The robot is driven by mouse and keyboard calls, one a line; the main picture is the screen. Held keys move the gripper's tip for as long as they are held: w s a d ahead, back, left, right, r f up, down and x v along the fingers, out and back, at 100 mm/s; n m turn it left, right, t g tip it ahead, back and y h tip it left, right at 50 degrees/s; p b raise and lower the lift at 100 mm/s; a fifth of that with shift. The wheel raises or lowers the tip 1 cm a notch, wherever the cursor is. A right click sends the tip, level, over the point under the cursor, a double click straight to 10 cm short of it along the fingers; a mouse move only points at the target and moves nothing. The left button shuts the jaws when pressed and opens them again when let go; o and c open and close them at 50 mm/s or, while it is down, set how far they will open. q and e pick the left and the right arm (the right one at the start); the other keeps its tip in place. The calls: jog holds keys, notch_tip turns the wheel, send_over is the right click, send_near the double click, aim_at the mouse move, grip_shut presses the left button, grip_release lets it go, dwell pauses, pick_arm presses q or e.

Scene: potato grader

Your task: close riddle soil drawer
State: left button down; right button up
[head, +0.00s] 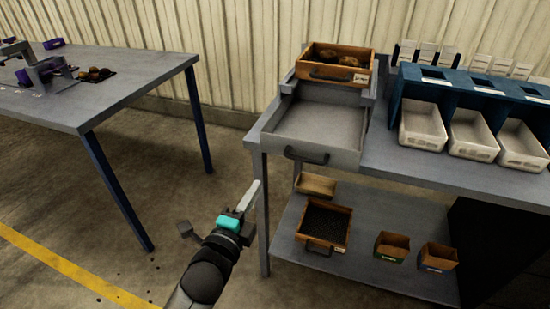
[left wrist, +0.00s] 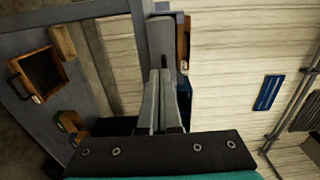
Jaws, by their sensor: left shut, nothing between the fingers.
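The grey riddle soil drawer (head: 318,127) juts out toward me at the front of the bench, with a dark handle (head: 306,155) on its front. It looks empty. Behind and above it sits a wooden box (head: 335,62) with potatoes in it. My left gripper (head: 256,184) is shut and empty, left of the bench's front leg, below and left of the drawer's handle, apart from it in the head view. In the left wrist view its closed fingers (left wrist: 158,82) point toward a grey part that may be the drawer. My right gripper is not in view.
The bench's lower shelf (head: 375,225) holds a mesh-bottomed wooden tray (head: 323,225) and small wooden boxes. White bins (head: 422,124) stand at a blue rack (head: 470,85) on the right. Another table (head: 120,75) is at left, with open floor between.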

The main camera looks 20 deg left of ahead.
pick_arm(q)
jog(key=b, duration=0.1)
send_near(279, 146)
jog(key=w, duration=0.1)
jog(key=w+b, duration=0.1)
jog(key=w, duration=0.3)
jog(key=shift+w+d, duration=0.1)
jog(key=shift+w, duration=0.25)
jog(key=shift+w+b, duration=0.35)
jog(key=shift+w, duration=0.2)
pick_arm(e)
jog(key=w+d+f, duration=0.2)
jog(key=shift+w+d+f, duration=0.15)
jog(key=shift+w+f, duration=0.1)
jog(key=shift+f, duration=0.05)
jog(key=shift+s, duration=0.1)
